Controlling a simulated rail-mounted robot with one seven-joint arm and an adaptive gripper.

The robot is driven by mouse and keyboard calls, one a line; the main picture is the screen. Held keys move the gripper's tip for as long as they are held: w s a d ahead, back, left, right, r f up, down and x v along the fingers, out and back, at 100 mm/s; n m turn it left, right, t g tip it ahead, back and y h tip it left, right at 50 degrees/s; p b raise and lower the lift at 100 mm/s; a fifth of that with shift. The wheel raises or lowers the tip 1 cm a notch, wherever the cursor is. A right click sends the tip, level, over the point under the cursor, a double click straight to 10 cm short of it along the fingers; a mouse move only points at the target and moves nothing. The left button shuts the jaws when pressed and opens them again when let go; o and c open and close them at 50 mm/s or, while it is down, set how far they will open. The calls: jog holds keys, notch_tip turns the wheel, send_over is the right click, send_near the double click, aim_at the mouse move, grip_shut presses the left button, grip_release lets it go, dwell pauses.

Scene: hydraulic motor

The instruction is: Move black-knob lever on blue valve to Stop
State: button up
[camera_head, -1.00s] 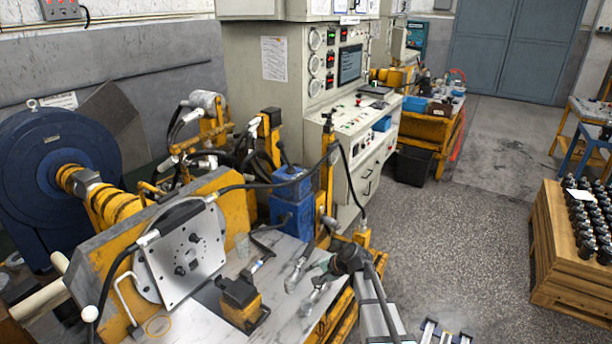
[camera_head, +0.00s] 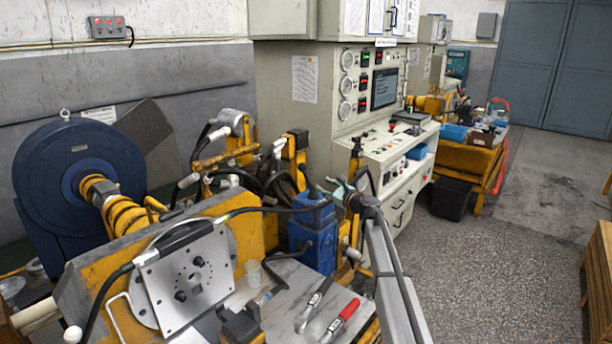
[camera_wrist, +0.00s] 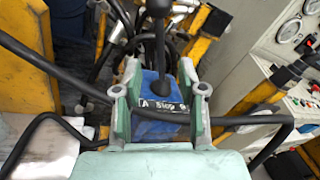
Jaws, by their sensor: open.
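The blue valve (camera_head: 314,235) stands at the back edge of the bench, and its top shows in the wrist view (camera_wrist: 158,125). Its black lever (camera_wrist: 160,45) rises from a black boot, with the knob (camera_wrist: 159,7) at the top picture edge. A label (camera_wrist: 163,104) reading "A Stop" and part of another letter lies in front of the boot. My gripper (camera_wrist: 158,67) is open, with a green finger on either side of the lever. I cannot tell whether the fingers touch it. In the head view my gripper (camera_head: 345,192) is at the valve's upper right.
Black hoses (camera_wrist: 40,65) cross close to my gripper in the wrist view. A yellow post (camera_head: 294,155) stands behind the valve. A metal plate (camera_head: 186,275) is at the left. A red-handled tool (camera_head: 341,320) lies on the bench. The control cabinet (camera_head: 310,120) stands behind.

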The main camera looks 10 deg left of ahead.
aim_at(306, 176)
jog(key=p+x, duration=0.3)
jog(key=x, duration=1)
jog(key=shift+f, duration=0.1)
grip_shut()
